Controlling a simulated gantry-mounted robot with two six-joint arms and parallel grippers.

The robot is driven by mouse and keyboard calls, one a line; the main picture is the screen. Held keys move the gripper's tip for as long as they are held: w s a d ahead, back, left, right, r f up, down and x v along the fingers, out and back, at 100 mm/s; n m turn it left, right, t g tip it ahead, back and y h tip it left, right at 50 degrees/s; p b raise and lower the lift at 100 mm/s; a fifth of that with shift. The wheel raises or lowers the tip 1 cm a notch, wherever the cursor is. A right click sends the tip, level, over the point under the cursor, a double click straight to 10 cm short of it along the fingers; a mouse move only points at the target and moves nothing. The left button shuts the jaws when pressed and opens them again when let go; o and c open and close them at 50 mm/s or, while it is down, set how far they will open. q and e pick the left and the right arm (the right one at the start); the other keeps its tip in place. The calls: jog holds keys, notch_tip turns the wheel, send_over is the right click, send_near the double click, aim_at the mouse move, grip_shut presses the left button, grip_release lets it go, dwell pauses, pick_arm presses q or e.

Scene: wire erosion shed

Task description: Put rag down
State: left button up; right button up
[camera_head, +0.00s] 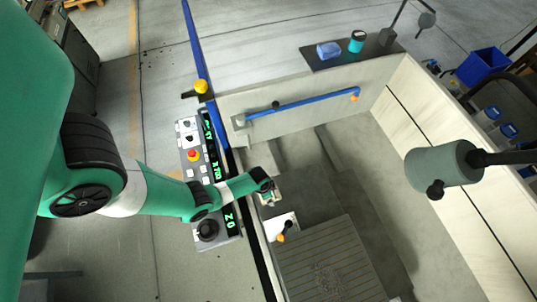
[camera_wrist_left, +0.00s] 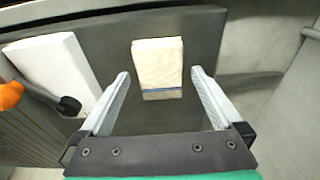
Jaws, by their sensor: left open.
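A cream folded rag with a blue stripe (camera_wrist_left: 158,66) lies on a dark grey flat surface (camera_wrist_left: 205,40) in the left wrist view. My left gripper (camera_wrist_left: 160,75) is open, with one finger on each side of the rag in the picture and gaps between. No contact shows. In the head view my left gripper (camera_head: 269,200) is low over the dark surface inside the machine tank, and the rag there is mostly hidden by the gripper. My right gripper is not in view.
A white block with an orange-tipped part (camera_head: 284,231) sits close to my left gripper. A ribbed grey plate (camera_head: 325,265) lies in front. A control panel (camera_head: 188,145) stands left of the tank wall. A grey cylinder (camera_head: 440,166) overhangs at right. A shelf (camera_head: 335,60) holds blue and teal items.

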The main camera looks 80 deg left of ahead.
pick_arm(q)
jog(key=r+p, duration=0.1)
jog(key=r, duration=0.1)
jog(key=r+p, duration=0.4)
jog(key=shift+s, duration=0.4)
jog(key=shift+f, duration=0.1)
